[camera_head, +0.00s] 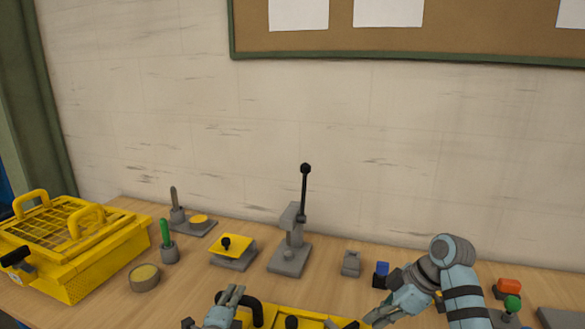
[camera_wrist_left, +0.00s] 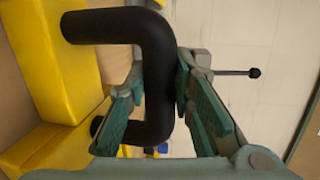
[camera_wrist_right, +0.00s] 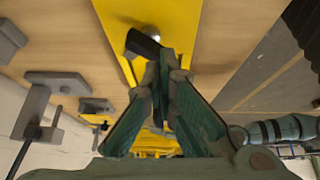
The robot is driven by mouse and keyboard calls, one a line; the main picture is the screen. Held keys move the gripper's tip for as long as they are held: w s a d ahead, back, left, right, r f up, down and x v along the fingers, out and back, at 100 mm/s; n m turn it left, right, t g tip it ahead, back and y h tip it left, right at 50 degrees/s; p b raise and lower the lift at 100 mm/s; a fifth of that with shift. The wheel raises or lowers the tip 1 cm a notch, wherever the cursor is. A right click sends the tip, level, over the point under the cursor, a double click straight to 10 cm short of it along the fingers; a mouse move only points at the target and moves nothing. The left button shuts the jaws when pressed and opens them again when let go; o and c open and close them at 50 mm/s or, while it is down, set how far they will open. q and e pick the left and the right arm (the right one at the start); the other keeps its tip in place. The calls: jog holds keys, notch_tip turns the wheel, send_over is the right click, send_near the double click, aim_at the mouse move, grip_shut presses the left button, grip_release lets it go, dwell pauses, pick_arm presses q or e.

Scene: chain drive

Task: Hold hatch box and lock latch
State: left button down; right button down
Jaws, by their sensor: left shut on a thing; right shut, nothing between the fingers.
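The yellow hatch box (camera_head: 270,316) shows only partly, at the bottom middle of the head view. Its black bent handle (camera_wrist_left: 160,60) fills the left wrist view, and my left gripper (camera_head: 236,291) is shut on it with a finger on each side. My right gripper (camera_head: 372,318) is at the box's right end in the head view. In the right wrist view its fingers (camera_wrist_right: 165,68) are closed together, empty, beside a black latch lever (camera_wrist_right: 143,44) on the yellow surface. I cannot tell whether the fingers touch the lever, or whether the latch is locked.
A yellow crate with a grid lid (camera_head: 95,262) stands at the left. Behind the box are a green-handled tool (camera_head: 167,240), a round cup (camera_head: 144,278), a yellow-topped block (camera_head: 234,250) and a tall lever stand (camera_head: 291,250). Small blocks (camera_head: 351,263) stand farther right.

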jog(key=f, duration=0.6)
jog(key=shift+s+f, duration=0.2)
jog(key=shift+s, duration=0.05)
jog(key=shift+w+a, duration=0.4)
jog(key=shift+a, duration=0.1)
dwell(0.6)
jog(key=shift+w+d, duration=0.25)
jog(key=shift+w, duration=0.05)
dwell(0.4)
jog(key=shift+w+d, duration=0.2)
jog(key=shift+w, duration=0.85)
jog(key=shift+w, duration=0.2)
jog(key=shift+d, duration=0.15)
